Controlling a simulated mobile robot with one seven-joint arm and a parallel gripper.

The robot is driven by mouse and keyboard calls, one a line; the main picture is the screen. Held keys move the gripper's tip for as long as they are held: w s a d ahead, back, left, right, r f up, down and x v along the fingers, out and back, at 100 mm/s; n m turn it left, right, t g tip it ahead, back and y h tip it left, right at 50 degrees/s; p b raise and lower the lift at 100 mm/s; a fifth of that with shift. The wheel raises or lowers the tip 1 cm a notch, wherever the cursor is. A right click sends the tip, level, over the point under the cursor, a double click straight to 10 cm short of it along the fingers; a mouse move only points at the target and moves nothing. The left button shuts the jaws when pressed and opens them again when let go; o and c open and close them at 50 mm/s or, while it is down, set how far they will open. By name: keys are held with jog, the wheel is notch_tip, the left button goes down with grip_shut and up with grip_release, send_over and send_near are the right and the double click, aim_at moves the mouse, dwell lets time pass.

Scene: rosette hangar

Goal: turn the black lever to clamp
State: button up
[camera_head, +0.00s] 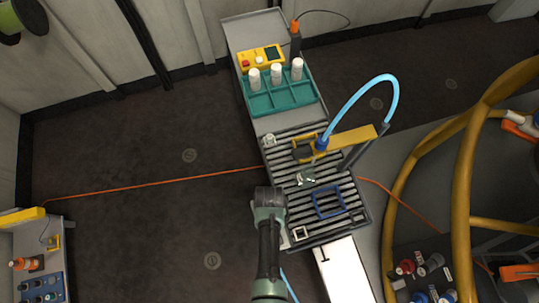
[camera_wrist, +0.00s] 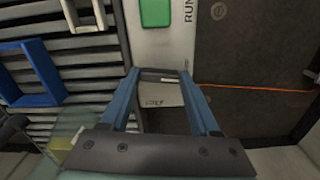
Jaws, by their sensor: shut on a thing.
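My gripper (camera_wrist: 158,88) reaches forward in the wrist view, with two blue fingers coming together around a dark bar. The bar appears to be the black lever (camera_wrist: 161,71), seen only in part between the fingertips. It lies over a pale panel (camera_wrist: 180,52) with a green button (camera_wrist: 155,12), a RUN label and a smaller label near the fingers that I cannot read surely. In the head view my dark wrist (camera_head: 269,197) is over the left edge of the slatted table, and the lever and fingertips are hidden there.
The slatted table (camera_head: 341,222) carries a blue frame (camera_head: 328,203), a small white frame (camera_head: 300,233) and a yellow clamp arm (camera_head: 350,137) with a light blue hose. A teal rack (camera_head: 282,98) holds white bottles behind. An orange cable (camera_head: 150,184) crosses the otherwise clear floor at left.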

jog(key=shift+s+n, duration=0.1)
jog(key=shift+n, duration=0.8)
jog(key=o, duration=1.4)
jog(key=shift+c, duration=0.2)
notch_tip(320, 180, up, 13)
jog(key=p, duration=0.2)
jog(key=shift+p, duration=0.35)
jog(key=shift+s+f, duration=0.1)
